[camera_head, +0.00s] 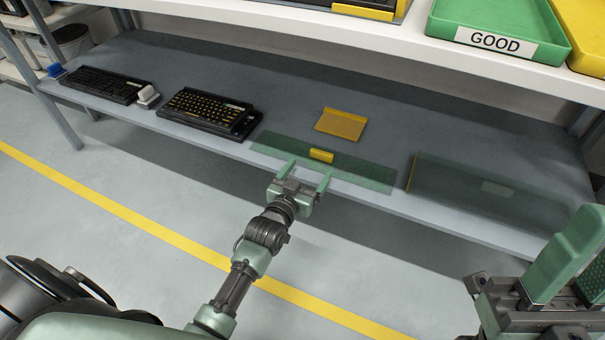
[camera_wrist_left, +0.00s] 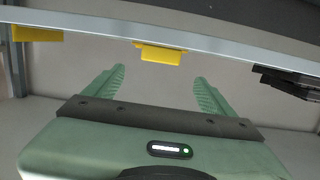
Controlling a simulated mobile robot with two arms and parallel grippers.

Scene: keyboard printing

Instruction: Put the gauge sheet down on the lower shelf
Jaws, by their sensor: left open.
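A clear green sheet, which I take to be the gauge sheet (camera_head: 365,170), lies flat along the front edge of the lower shelf (camera_head: 225,150). Its yellow grip tab (camera_head: 321,156) sits near its middle; a yellow tab also shows in the left wrist view (camera_wrist_left: 160,53). My left gripper (camera_head: 306,174) is open in front of the shelf edge. Its fingers point at the tab, one on each side and apart from it, with nothing between them. My right gripper (camera_head: 568,268) is at the lower right, away from the shelf; its jaw opening is not clear.
A second clear green sheet (camera_head: 450,184) with a yellow edge lies to the right. A yellow plate (camera_head: 341,124) lies behind the tab. Two dark keyboards (camera_head: 205,113) (camera_head: 100,84) are at the left. The upper shelf (camera_head: 290,22) overhangs, bearing a green GOOD tray (camera_head: 550,40).

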